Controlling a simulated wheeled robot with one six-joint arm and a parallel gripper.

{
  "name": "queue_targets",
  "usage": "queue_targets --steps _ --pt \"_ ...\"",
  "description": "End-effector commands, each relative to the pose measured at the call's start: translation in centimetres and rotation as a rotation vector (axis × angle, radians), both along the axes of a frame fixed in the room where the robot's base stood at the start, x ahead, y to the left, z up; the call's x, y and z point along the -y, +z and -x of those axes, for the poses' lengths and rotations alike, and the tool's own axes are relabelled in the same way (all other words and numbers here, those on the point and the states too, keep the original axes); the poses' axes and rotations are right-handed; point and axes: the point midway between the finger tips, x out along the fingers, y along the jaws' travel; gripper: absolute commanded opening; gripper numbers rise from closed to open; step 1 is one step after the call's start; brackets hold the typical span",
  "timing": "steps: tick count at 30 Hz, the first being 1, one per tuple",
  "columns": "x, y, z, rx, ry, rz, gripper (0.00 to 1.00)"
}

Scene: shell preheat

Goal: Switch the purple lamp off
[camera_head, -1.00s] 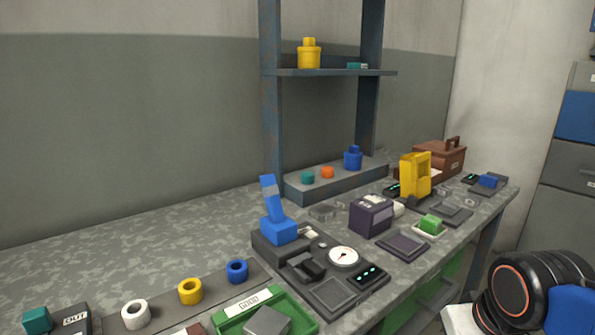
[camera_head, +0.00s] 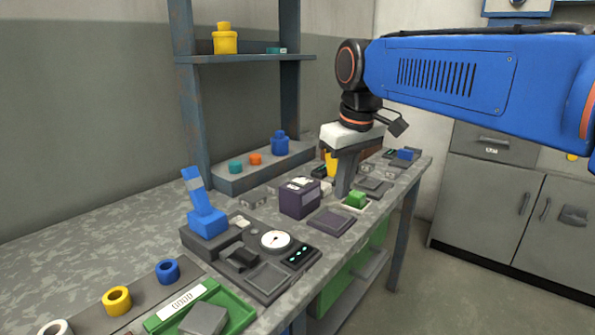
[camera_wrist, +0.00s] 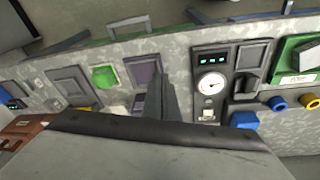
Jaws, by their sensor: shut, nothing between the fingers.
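A dark purple box (camera_head: 299,198) stands on the workbench and is the only purple body that looks like the lamp. It has pale markings on top; I cannot make out a switch or whether it is lit. A flat dark purple pad (camera_head: 331,222) lies in front of it. My gripper (camera_head: 343,191) points down just right of the box, with its fingers together and empty. In the wrist view its fingers (camera_wrist: 165,88) stand beside the purple pad (camera_wrist: 143,69) and hide part of the bench; the box is mostly hidden there.
A green block (camera_head: 355,198) sits close to my fingers on the right. A yellow object (camera_head: 331,163) is partly hidden behind my gripper. A gauge panel (camera_head: 276,240) with a blue lever (camera_head: 205,212) lies to the left. A shelf rack (camera_head: 240,60) rises behind.

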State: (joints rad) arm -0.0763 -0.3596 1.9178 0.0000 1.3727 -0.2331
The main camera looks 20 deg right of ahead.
Motion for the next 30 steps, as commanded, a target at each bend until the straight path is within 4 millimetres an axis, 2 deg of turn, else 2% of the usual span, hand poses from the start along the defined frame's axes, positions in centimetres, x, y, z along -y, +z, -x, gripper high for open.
queue_targets --steps 1,9,18,24,30 --pt "-0.3 0.9 -1.3 -0.011 0.017 0.003 0.00" --pt "-1.8 5.2 -6.5 -0.075 0.114 0.021 0.00" --pt "-3.7 8.9 -12.3 -0.145 0.223 0.037 0.00" --pt "-4.9 10.5 -15.1 -0.183 0.282 0.044 0.00" --pt "-5.4 11.1 -16.5 -0.202 0.312 0.047 0.00"
